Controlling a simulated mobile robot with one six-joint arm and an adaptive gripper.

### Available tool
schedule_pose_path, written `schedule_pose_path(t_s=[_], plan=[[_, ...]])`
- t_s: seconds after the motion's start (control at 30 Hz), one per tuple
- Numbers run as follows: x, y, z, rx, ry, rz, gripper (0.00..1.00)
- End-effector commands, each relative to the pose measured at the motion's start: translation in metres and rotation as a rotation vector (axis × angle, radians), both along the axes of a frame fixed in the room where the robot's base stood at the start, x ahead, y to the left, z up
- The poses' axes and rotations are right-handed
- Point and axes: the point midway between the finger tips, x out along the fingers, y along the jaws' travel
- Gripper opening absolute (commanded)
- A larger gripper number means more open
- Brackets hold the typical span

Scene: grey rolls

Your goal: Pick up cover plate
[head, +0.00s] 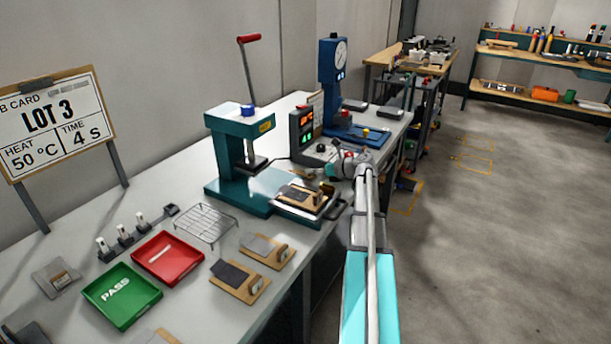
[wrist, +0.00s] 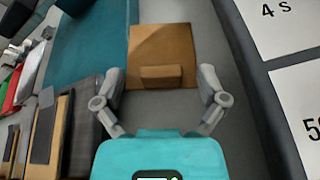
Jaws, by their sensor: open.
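A flat brown plate with a raised block on it, which looks like the cover plate (wrist: 162,40), lies ahead of my gripper in the wrist view. My gripper (wrist: 161,80) is open and empty, with one finger to each side of the block's line. I cannot tell how far above the plate the fingers are. In the head view my gripper (head: 343,165) is beside the press, at the far end of my arm. I cannot pick out the same plate surely in the head view.
The teal press (head: 235,150) stands left of my gripper, with a loaded tray (head: 318,207) at its front. A controller (head: 302,130) and a blue gauge press (head: 333,75) stand behind. Green (head: 122,315) and red (head: 165,278) trays and wooden boards (head: 262,285) lie nearer.

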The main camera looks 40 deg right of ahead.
Motion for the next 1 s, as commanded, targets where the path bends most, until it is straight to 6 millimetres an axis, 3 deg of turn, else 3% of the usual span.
schedule_pose_path(t_s=[0.07,0.47,1.0], plan=[[-0.0001,-0.0002,0.0000,0.000,0.000,0.000,0.80],[-0.0004,-0.0006,0.0000,0.000,0.000,-0.001,0.06],[-0.0007,-0.0011,0.0095,0.000,-0.001,-0.001,0.03]])
